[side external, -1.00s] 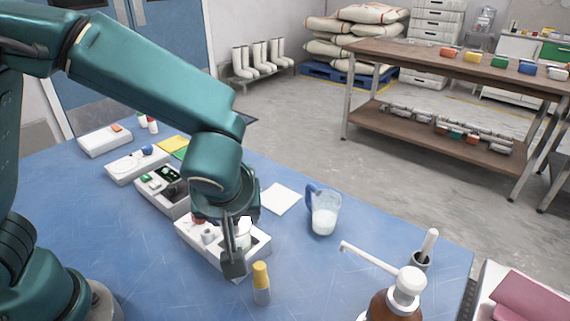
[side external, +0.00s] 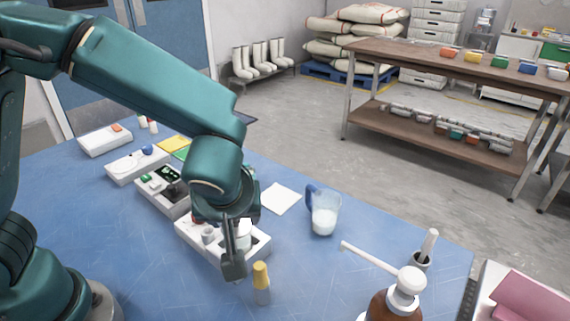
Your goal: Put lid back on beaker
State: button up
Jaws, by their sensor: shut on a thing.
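My gripper (side external: 235,262) is low over a white grinder unit (side external: 196,245), its fingers pointing down. It is shut on a small white piece, which looks like the lid (side external: 245,226) and is largely hidden behind the finger. Directly under it a pale, cup-like vessel (side external: 244,242), which looks like the beaker, stands in the unit's recess. The near finger covers part of it. I cannot tell whether lid and beaker touch.
A yellow-capped vial (side external: 261,284) stands close in front of my gripper. A blue-handled jug (side external: 324,220) with white contents and a white sheet (side external: 280,199) are to the right. A brown pump bottle (side external: 395,300) is front right. Several white units line the left.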

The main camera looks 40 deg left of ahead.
jog(key=o, duration=1.4)
jog(key=shift+o, duration=0.2)
jog(key=shift+r, duration=3.5)
grip_shut()
jog(key=shift+f, duration=0.15)
